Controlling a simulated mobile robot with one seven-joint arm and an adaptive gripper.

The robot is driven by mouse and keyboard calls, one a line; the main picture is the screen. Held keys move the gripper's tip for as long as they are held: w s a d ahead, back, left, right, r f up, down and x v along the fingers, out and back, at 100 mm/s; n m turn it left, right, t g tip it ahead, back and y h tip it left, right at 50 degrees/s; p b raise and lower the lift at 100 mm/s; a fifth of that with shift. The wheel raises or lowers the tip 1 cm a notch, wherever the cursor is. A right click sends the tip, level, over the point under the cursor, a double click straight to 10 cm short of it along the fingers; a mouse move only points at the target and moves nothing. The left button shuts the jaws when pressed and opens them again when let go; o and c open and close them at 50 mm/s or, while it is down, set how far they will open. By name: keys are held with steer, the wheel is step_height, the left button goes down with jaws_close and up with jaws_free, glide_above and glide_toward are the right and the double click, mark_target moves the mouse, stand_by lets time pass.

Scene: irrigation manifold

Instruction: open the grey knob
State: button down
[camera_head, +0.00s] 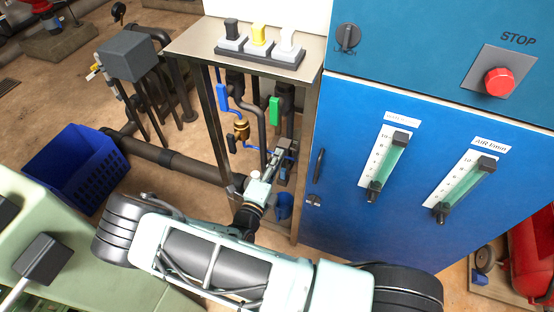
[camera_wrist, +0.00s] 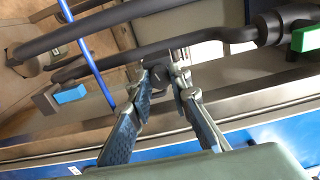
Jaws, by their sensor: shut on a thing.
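The grey knob (camera_wrist: 161,76) shows in the wrist view as a dark grey piece at a pipe, between my fingertips and partly covered by them. My gripper (camera_wrist: 166,84) has its two fingers closed on it, one on each side. In the head view my gripper (camera_head: 285,150) reaches into the open metal frame, low among the pipes. There the knob is hidden or too small to make out behind the fingers.
A green handle (camera_head: 274,111) and a blue handle (camera_head: 222,97) are on nearby pipes. Black, yellow and white switches (camera_head: 259,36) sit on the frame's top. A blue cabinet (camera_head: 340,220) stands close at the right, and a blue crate (camera_head: 75,170) stands at the left.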

stand_by(0.4)
steer(key=c, duration=1.8)
jaws_free()
steer(key=v, duration=1.2)
